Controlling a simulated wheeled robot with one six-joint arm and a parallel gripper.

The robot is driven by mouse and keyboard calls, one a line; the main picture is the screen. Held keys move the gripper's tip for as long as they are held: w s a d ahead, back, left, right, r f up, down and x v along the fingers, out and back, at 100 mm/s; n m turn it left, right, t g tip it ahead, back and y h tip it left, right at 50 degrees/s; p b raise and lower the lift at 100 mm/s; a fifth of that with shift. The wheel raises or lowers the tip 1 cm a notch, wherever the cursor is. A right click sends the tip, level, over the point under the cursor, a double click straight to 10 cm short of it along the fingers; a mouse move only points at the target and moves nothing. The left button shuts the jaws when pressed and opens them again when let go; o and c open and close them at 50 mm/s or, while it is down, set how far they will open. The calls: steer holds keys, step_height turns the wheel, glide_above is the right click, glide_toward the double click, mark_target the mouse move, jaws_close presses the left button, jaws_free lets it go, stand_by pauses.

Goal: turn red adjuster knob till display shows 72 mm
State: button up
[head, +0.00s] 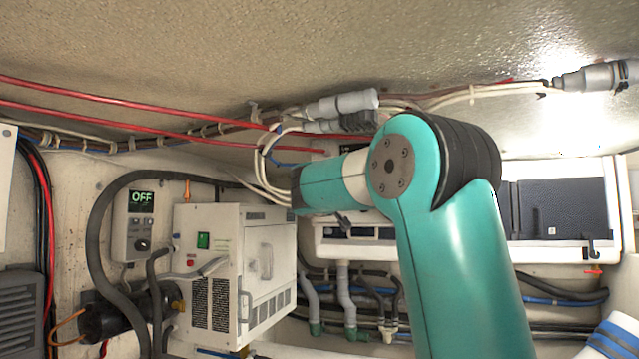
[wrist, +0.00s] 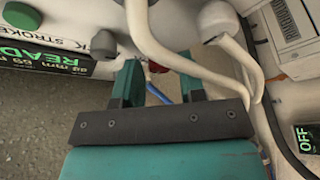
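In the wrist view, my gripper (wrist: 159,78) has its two green fingers apart. A small part of the red adjuster knob (wrist: 157,67) shows between and beyond the fingertips, partly covered by a pale cable. I see no contact between fingers and knob. A dark display (wrist: 45,60) at the upper left shows green letters "READ" and small "mm" figures that I cannot read surely. A label ending in "STROKE" runs above it. In the head view, my arm hides the knob, and I cannot make out the fingers.
Pale cables (wrist: 160,45) cross close in front of the fingers. A round green button (wrist: 22,14) is at the upper left. In the head view, a white vented unit (head: 235,270) and a controller reading "OFF" (head: 141,198) stand left of my arm. Red lines (head: 130,100) run along the hull.

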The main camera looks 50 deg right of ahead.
jaws_close()
steer(key=shift+f, duration=0.1)
steer(key=shift+w+a+f+m+g+h+b, duration=0.1)
steer(key=shift+m+g+h+b, duration=0.9)
steer(key=shift+m+b, duration=1.3)
steer(key=shift+w+r+m+g+h+b, duration=0.15)
steer(key=shift+m+g+h+b, duration=0.85)
steer(key=shift+m, duration=2.3)
steer(key=shift+w+a+f+m+g+h+b, duration=0.15)
steer(key=shift+m+g+h+b, duration=0.35)
steer(key=shift+m+g+b, duration=1.45)
steer(key=shift+d+m+t, duration=0.1)
steer(key=shift+m+t, duration=0.25)
steer(key=shift+m, duration=0.7)
steer(key=shift+o, duration=1.5)
jaws_free()
